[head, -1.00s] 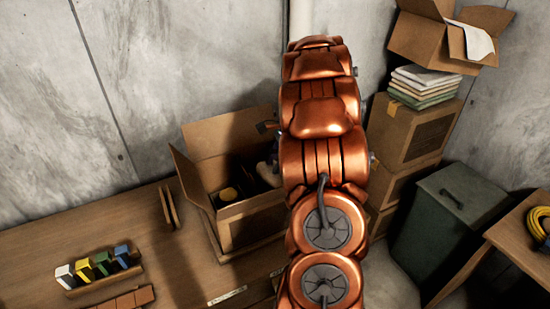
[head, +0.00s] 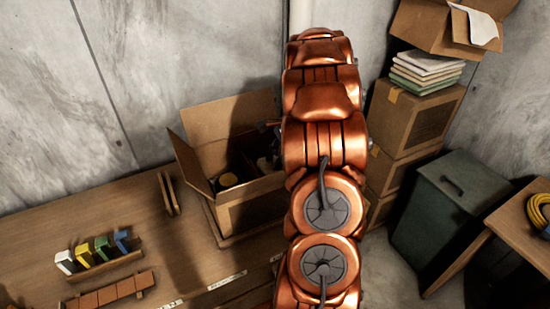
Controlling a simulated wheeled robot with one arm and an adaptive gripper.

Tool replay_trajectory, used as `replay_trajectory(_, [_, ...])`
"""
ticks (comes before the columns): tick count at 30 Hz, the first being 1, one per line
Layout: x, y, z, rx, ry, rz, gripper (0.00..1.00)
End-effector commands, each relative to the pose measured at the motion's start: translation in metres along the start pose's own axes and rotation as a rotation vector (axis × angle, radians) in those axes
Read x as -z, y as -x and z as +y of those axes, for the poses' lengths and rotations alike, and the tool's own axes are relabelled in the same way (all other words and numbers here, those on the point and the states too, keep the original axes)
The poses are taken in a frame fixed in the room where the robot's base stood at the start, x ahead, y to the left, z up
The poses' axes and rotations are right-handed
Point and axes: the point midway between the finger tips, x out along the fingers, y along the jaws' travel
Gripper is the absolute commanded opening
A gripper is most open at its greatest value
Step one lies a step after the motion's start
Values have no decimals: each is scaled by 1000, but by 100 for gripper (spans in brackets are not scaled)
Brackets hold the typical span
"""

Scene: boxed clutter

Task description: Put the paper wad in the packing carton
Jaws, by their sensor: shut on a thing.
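An open cardboard box (head: 250,218) stands on the wooden table, flaps up, with a round yellow-topped item (head: 228,180) and dark things inside. My arm hides its right side. A dark bit of my gripper (head: 270,136) shows at the arm's left edge, over the box; its fingertips are hidden behind the arm. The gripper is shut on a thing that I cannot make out. Another open carton (head: 425,28) sits at the upper right with a white sheet (head: 482,28) at its flap. I cannot pick out the paper wad for certain, nor tell which carton is the packing carton.
Closed boxes (head: 402,125) are stacked at right, with folded cloths or papers (head: 427,72) on top. A green bin (head: 445,215) stands beside them. A rack of coloured blocks (head: 100,262) and a brown block row (head: 115,292) lie on the table (head: 120,215). Yellow cable (head: 540,210) lies far right.

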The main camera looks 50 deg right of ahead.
Motion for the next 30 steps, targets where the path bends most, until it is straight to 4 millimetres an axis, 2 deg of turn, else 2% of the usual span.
replay_trajectory(6, [0,0,0,0,0,0,0])
replay_trajectory(7, [0,0,0,0,0,0,35])
replay_trajectory(15, [0,0,0,0,0,0,63])
replay_trajectory(24, [0,1,0,0,0,-1,63])
replay_trajectory(30, [-5,12,0,0,0,-1,63])
